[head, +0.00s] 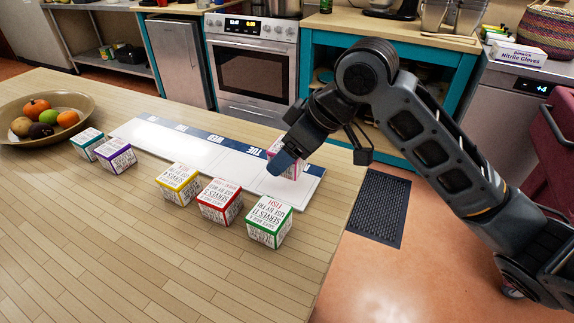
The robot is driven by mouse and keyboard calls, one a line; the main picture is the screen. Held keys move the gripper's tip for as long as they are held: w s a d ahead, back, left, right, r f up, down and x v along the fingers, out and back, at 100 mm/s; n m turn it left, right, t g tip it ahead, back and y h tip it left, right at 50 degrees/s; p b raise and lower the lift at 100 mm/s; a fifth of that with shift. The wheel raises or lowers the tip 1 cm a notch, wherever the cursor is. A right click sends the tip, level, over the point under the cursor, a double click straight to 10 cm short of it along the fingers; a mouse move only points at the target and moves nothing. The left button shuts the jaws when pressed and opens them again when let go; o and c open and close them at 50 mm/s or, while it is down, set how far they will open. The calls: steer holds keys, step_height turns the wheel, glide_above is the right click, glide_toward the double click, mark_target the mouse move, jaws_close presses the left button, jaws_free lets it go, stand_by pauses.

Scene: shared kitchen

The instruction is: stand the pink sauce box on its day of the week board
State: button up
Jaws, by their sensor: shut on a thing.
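The pink sauce box (276,146) is in my gripper (283,163) at the right end of the board, mostly hidden behind the fingers. The gripper is shut on it. The white day of the week board (153,134) lies on the wooden counter, with a dark blue strip of day names along its far edge. TUE reads upside down just left of the gripper; the label at the right end is hidden by the gripper and box. I cannot tell whether the box touches the board.
Green (269,222), red (220,201) and yellow (178,184) boxes stand in front of the board. Purple (116,155) and teal (87,143) boxes stand at its left, beside a fruit bowl (82,102). The counter's right edge is close to the board's end. The near counter is clear.

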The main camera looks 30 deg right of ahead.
steer(key=shift+w+a+f, duration=0.1)
steer(key=shift+w+f, duration=0.05)
steer(key=shift+f, duration=1.95)
steer(key=shift+f, duration=0.15)
steer(key=o, duration=1.2)
steer(key=shift+c, duration=0.2)
steer(key=shift+r, duration=0.25)
steer(key=v, duration=1.1)
steer(key=shift+r, duration=0.35)
steer(key=shift+s, duration=0.25)
